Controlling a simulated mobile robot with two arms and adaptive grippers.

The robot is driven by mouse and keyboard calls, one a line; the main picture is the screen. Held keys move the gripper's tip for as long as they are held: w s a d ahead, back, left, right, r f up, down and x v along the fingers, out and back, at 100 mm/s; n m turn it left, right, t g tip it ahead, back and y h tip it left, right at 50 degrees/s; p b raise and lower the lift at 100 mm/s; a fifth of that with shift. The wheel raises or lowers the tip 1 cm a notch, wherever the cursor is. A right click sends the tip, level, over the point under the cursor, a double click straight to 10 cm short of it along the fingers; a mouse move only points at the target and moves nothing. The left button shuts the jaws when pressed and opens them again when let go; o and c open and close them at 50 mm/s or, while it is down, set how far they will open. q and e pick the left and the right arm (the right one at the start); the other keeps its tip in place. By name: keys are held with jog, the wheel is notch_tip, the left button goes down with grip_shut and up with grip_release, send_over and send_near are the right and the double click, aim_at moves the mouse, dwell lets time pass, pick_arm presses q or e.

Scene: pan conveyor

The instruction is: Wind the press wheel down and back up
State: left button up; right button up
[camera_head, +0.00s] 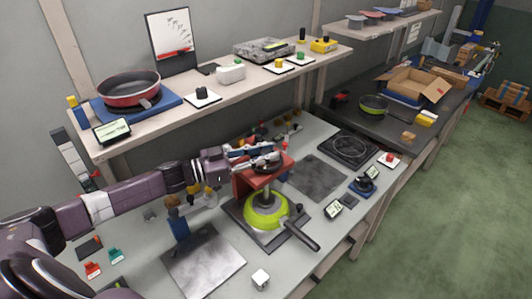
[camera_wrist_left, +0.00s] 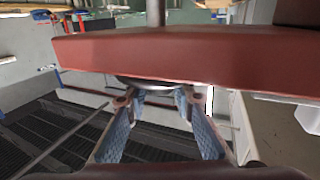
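The press has a red frame (camera_head: 243,184) and a dark wheel (camera_head: 267,168) on top. A lime-green pan (camera_head: 266,213) with a dark handle sits beneath it on a dark base plate (camera_head: 238,217). My left gripper (camera_head: 268,158) is at the wheel, above the red frame. In the left wrist view the red crossbar (camera_wrist_left: 190,55) spans the picture. The left gripper's fingers (camera_wrist_left: 155,97) stand apart there, tips at a dark rounded disc edge (camera_wrist_left: 150,83), likely the wheel. Whether they touch it cannot be told. My right gripper is not in view.
A shelf (camera_head: 225,95) behind carries a red pan (camera_head: 128,90). A grey plate (camera_head: 203,263) lies on the bench left of the press, and a dark burner (camera_head: 347,146) stands to the right. Bottles (camera_head: 178,222) stand close to my left arm.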

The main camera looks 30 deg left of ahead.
pick_arm(q)
grip_shut()
jog(key=shift+r+p, duration=0.1)
jog(key=shift+p, duration=0.2)
jog(key=n+t+y+p, duration=0.1)
jog(key=y+p, duration=0.1)
jog(key=n+t+y+p, duration=0.1)
jog(key=n+y+p, duration=0.1)
jog(key=shift+s+r+t, duration=0.1)
jog(key=shift+r+t, duration=0.05)
jog(key=shift+t, duration=0.15)
jog(key=shift+d+n+t+y+p, duration=0.1)
jog(key=shift+n+t+y+p, duration=0.3)
jog(key=shift+n+y+p, duration=0.55)
jog(key=n+y, duration=0.1)
jog(key=y, duration=0.1)
jog(key=n+y+p, duration=0.1)
jog(key=shift+f+t+y, duration=0.2)
jog(key=shift+t+y, duration=0.15)
jog(key=shift+t, duration=0.05)
jog(key=shift+n+y, duration=1.05)
jog(key=shift+y, duration=0.65)
jog(key=shift+n+y, duration=0.4)
jog(key=shift+y, duration=0.3)
jog(key=o, duration=0.7)
grip_release()
